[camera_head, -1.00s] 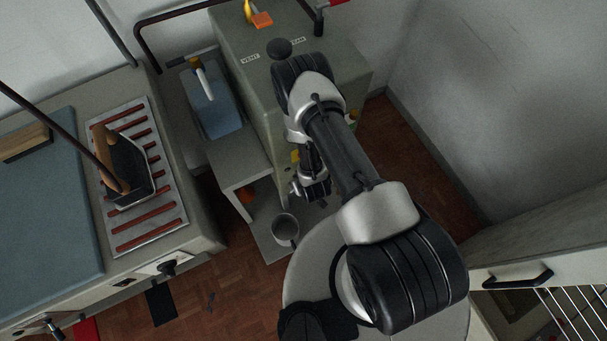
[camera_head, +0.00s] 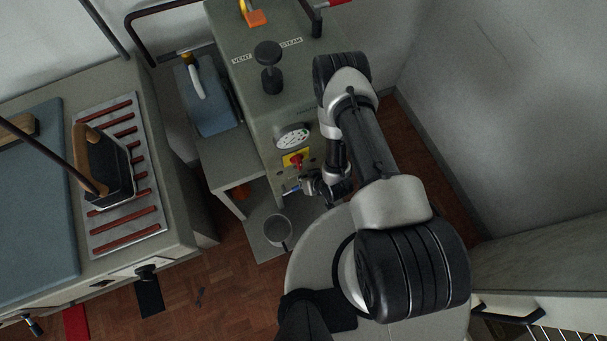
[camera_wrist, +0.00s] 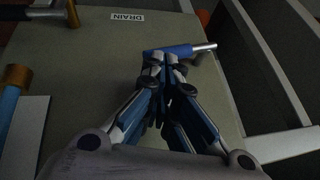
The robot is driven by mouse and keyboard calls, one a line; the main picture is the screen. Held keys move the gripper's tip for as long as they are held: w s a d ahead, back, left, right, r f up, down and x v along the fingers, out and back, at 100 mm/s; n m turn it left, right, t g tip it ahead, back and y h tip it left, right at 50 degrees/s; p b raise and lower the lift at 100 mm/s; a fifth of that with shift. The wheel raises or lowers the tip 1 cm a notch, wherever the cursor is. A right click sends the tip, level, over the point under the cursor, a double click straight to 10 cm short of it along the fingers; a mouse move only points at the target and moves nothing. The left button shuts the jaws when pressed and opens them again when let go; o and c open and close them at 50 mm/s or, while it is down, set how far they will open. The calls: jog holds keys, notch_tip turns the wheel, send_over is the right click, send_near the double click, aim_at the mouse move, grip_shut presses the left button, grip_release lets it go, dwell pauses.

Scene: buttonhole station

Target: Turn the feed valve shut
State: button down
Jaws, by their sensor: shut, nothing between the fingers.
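A blue lever with a bare metal end (camera_wrist: 181,51) shows just beyond my fingertips in the wrist view. It lies across the grey panel below the DRAIN label (camera_wrist: 128,17). A small blue part (camera_head: 291,190) beside my gripper in the head view looks like the same lever. No feed label is readable, so I cannot tell for sure that this is the feed valve. My gripper (camera_head: 306,186) is at the boiler's front, low down. In the wrist view my gripper (camera_wrist: 165,62) is shut and empty, its tips close to the lever; contact cannot be told.
The grey boiler (camera_head: 255,100) carries a black knob (camera_head: 268,55), a gauge (camera_head: 293,137) and a red switch (camera_head: 297,160). A metal cup (camera_head: 278,231) stands on the low shelf. An iron (camera_head: 105,170) rests on a rack at left. A wall bounds the right.

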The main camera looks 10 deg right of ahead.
jog(key=shift+w+d+f+b, duration=0.1)
jog(key=shift+d+f+b, duration=0.25)
jog(key=shift+f, duration=0.2)
jog(key=shift+w+d+f+b, duration=0.1)
jog(key=shift+d+f+b, duration=0.15)
jog(key=shift+f, duration=0.3)
jog(key=shift+d+f, duration=0.15)
jog(key=shift+s+d+f, duration=0.1)
jog(key=shift+s+f, duration=0.05)
